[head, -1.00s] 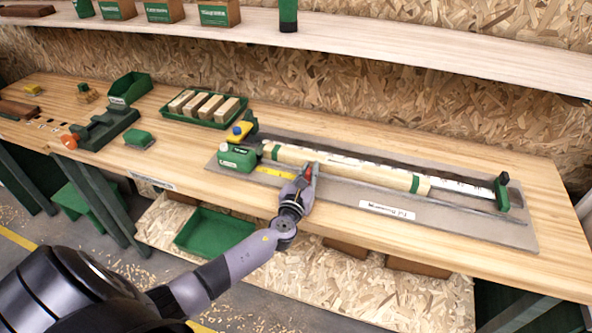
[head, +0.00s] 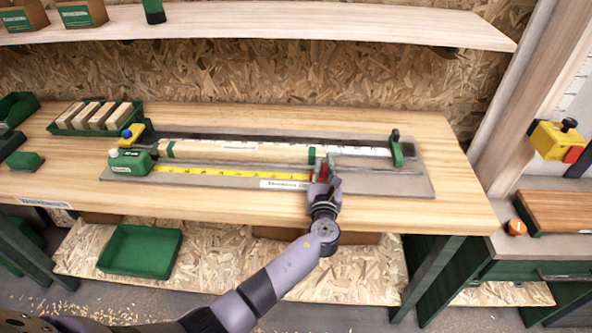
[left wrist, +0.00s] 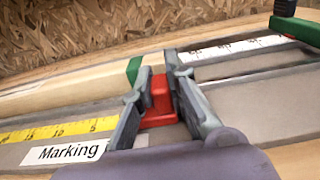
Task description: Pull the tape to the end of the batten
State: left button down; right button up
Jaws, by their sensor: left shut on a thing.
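The yellow tape (head: 225,174) runs straight along the front of the batten (head: 240,152), out of the green tape case (head: 130,162) at the left. The batten is pale wood with a green band near each end. My left gripper (head: 322,168) is shut on the red tape hook (left wrist: 158,100), close to the batten's right end. In the left wrist view the tape (left wrist: 60,130) reaches in from the left towards the fingers, and the batten's green band (left wrist: 134,70) is just left of the hook. My right gripper is not in view.
A label (head: 284,184) lies at the board's front. A tray of wood blocks (head: 62,122) stands at the back left.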

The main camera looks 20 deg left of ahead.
pick_arm(q)
jog(key=d, duration=0.3)
jog(key=shift+w+f+b, duration=0.15)
jog(key=shift+w+b, duration=0.15)
jog(key=shift+w+d, duration=0.15)
jog(key=shift+d, duration=0.55)
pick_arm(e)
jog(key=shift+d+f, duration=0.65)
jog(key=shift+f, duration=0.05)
pick_arm(q)
jog(key=c, duration=1.8)
grip_release()
jog(key=shift+c, duration=0.2)
jog(key=v, duration=1.2)
jog(key=shift+a, duration=0.1)
